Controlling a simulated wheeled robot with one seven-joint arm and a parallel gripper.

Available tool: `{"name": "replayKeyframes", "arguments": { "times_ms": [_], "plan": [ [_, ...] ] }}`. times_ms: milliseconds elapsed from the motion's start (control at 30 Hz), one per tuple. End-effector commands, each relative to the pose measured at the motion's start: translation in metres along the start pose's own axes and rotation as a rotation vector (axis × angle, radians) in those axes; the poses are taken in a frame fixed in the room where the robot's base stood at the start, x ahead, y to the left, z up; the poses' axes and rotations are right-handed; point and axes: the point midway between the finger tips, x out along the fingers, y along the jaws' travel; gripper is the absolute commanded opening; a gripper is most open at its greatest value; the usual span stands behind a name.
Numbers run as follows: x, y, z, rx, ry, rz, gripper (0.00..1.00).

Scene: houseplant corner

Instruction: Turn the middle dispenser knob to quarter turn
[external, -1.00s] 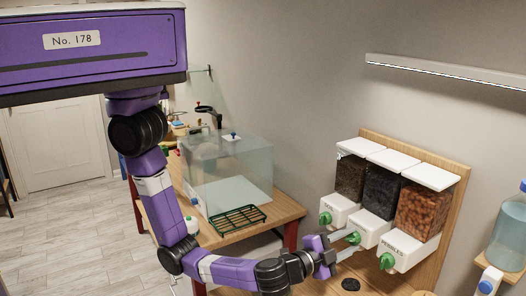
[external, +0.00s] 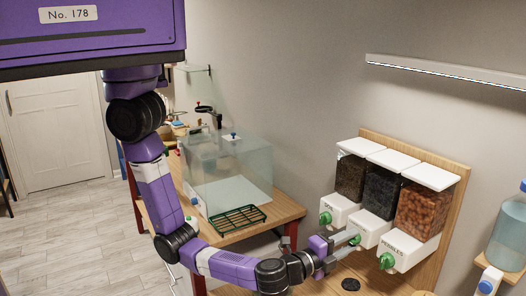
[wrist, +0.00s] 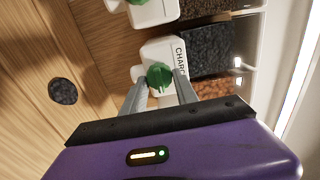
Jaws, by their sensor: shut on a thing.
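Three white-lidded dispensers stand in a row on a wooden stand. The middle dispenser (external: 381,192) holds dark lumps, and its label starts with "CHARC" in the wrist view. Its green knob (wrist: 159,76) is between the two grey fingers of my gripper (wrist: 161,84). My gripper (external: 353,242) also shows in the external view, shut on this knob, which is mostly hidden there. The raised grip of the knob shows in the wrist view, but its exact turn is hard to tell.
The left knob (external: 325,218) and the right knob (external: 387,261), on the dispenser of brown pebbles (external: 423,210), sit close on either side. A glass tank (external: 229,170) and a green rack (external: 238,218) are left.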

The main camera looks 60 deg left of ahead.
Motion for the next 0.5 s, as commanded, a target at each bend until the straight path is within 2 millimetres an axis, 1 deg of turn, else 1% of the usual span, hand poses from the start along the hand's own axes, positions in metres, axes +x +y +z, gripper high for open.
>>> {"name": "replayKeyframes", "arguments": {
  "times_ms": [333, 367, 433, 467, 500],
  "plan": [
    [-0.0009, 0.0012, -0.0011, 0.002, 0.004, 0.002, 0.0],
    [-0.0009, 0.0012, -0.0011, 0.002, 0.004, 0.002, 0.39],
    [-0.0008, 0.0011, -0.001, 0.002, 0.003, 0.002, 0.53],
    [-0.0007, 0.001, -0.0009, 0.002, 0.003, 0.002, 0.56],
    [-0.0006, 0.0009, -0.0008, 0.002, 0.003, 0.001, 0.56]
  ]
}}
